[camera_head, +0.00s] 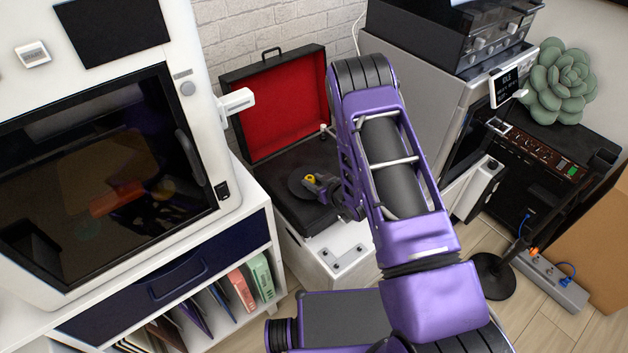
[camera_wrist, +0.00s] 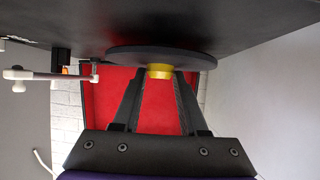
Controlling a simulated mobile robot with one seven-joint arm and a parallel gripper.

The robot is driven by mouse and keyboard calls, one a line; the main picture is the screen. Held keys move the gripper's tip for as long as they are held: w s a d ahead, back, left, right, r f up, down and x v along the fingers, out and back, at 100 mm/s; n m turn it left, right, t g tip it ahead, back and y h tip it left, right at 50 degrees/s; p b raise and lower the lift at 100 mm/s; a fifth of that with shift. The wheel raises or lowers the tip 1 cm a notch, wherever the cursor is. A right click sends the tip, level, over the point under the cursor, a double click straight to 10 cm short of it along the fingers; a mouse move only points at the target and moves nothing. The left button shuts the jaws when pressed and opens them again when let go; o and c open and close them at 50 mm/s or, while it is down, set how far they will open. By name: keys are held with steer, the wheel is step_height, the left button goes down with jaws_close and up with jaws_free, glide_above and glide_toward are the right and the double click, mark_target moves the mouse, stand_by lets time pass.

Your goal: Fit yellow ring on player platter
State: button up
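The yellow ring (camera_head: 311,178) is at the middle of the dark round platter (camera_head: 297,183) of the player, inside the open case. In the wrist view, the picture is upside down, and the yellow ring (camera_wrist: 159,71) shows against the middle of the dark platter (camera_wrist: 120,56). My gripper (camera_wrist: 160,80) has its two fingers apart, their tips on either side of the ring. I cannot tell whether the tips press on the ring or stand just clear. In the head view, my gripper (camera_head: 322,186) is over the platter, partly hidden by my arm.
The player's red-lined lid (camera_head: 275,110) stands open behind. The tonearm (camera_wrist: 50,73) is beside the platter. The player sits on a white cabinet (camera_head: 340,250), between a large white machine (camera_head: 205,130) at left and a grey machine (camera_head: 425,85) at right.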

steer(key=shift+o, duration=0.5)
steer(key=shift+s+d+r+p, duration=0.25)
steer(key=shift+s+r+p, duration=0.05)
steer(key=shift+s+r, duration=0.1)
steer(key=p+v, duration=0.3)
steer(key=v, duration=0.6)
steer(key=shift+s+d+p, duration=0.2)
steer(key=shift+s+p, duration=0.15)
steer(key=shift+s, duration=0.05)
steer(key=shift+r, duration=0.1)
